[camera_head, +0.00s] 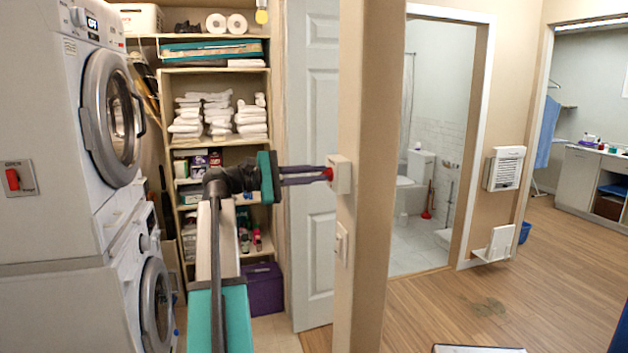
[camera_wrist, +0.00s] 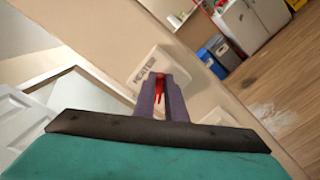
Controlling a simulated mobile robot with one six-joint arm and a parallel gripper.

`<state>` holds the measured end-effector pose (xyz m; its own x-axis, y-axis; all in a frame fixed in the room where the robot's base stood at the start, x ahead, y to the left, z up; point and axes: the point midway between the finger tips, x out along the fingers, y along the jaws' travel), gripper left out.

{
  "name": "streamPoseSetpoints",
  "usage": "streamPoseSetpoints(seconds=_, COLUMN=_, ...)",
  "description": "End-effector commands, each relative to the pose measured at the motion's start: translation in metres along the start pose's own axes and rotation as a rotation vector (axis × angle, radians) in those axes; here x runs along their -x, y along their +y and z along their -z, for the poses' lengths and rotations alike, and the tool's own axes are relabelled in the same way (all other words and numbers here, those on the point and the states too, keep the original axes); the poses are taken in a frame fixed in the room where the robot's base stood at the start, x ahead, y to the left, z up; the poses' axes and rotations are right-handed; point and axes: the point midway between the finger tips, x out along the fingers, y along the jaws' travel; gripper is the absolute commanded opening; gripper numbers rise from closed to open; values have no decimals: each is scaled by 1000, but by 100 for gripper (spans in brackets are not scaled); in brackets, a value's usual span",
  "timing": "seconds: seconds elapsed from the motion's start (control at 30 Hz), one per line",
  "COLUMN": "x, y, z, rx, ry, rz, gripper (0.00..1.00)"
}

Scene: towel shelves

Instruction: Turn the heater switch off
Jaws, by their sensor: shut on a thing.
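The heater switch (camera_head: 340,174) is a white box on the end of the beige wall, with a red lever. In the wrist view its plate (camera_wrist: 150,70) shows the word HEATER, and the red lever (camera_wrist: 160,90) sits between my fingers. My gripper (camera_head: 328,174) reaches in from the left, its purple fingers shut on the red lever. In the wrist view my gripper (camera_wrist: 162,88) covers the lower part of the plate. The exact angle of the lever is hard to tell.
A second white switch plate (camera_head: 342,243) is lower on the same wall end. A red switch marked OPEN (camera_head: 15,178) is on the left.

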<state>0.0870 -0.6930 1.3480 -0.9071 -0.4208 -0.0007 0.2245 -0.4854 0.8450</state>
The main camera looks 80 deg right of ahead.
Motion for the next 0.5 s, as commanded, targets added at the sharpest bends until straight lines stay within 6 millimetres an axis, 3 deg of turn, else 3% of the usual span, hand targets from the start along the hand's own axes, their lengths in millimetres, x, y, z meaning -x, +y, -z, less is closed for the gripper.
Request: streamPoseSetpoints(seconds=0.5, x=1, y=-7, z=4, rx=-445, ry=3, rz=-5, gripper=0)
